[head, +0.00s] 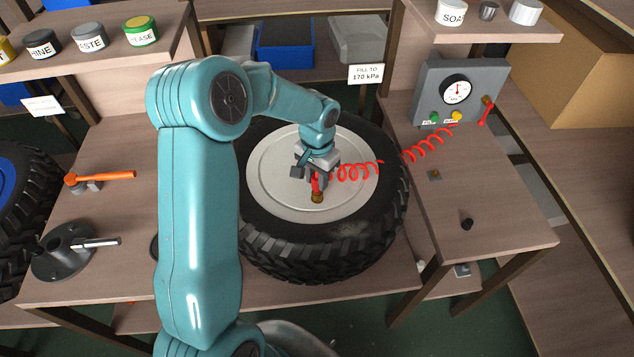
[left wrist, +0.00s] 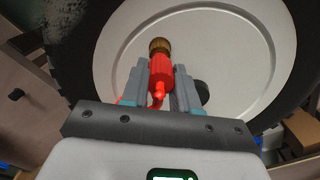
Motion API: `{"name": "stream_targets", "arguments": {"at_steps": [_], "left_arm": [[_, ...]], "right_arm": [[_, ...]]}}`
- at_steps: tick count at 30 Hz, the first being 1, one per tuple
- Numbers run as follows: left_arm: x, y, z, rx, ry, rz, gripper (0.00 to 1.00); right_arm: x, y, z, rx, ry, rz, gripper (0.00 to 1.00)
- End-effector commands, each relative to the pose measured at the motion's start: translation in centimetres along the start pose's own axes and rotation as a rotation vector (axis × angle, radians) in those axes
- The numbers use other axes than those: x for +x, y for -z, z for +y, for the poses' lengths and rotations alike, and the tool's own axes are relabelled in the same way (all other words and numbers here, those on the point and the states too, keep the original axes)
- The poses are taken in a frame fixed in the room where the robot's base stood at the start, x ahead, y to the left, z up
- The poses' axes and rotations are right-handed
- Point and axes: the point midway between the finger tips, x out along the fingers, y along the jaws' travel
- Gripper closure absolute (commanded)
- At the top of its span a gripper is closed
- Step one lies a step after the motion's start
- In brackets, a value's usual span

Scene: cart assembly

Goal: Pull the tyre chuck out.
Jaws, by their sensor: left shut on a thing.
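The tyre (head: 330,255) lies flat on the bench with its pale grey wheel disc (head: 265,188) facing up. The red tyre chuck (left wrist: 161,73) with its brass end (left wrist: 160,45) is between the fingers of my left gripper (left wrist: 161,85), which is shut on it. In the head view my left gripper (head: 316,180) is over the wheel disc, and the brass end (head: 317,197) points down towards it. I cannot tell whether the brass end touches a valve. A red coiled hose (head: 358,172) runs right from the chuck. My right gripper is not in view.
A grey gauge panel (head: 462,90) with green and yellow buttons stands on the right bench. A black cap (head: 467,224) lies on that bench. An orange-handled tool (head: 100,178) and a black stand (head: 65,250) are at the left. Another tyre (head: 22,205) is at the left edge.

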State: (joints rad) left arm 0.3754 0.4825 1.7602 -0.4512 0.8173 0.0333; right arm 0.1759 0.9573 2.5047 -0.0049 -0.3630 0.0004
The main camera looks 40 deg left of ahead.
Motion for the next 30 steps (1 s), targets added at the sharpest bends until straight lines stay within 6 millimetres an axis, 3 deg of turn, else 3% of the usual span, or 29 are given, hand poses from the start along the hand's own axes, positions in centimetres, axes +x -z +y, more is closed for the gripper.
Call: {"name": "stream_targets", "arguments": {"at_steps": [11, 30], "left_arm": [[-0.9, -0.1, 0.0, 0.000, 0.001, -0.002, 1.00], [-5.7, -0.1, 0.0, 0.000, 0.001, -0.001, 1.00]], "right_arm": [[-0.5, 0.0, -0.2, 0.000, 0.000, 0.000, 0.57], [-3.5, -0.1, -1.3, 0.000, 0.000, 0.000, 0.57]]}}
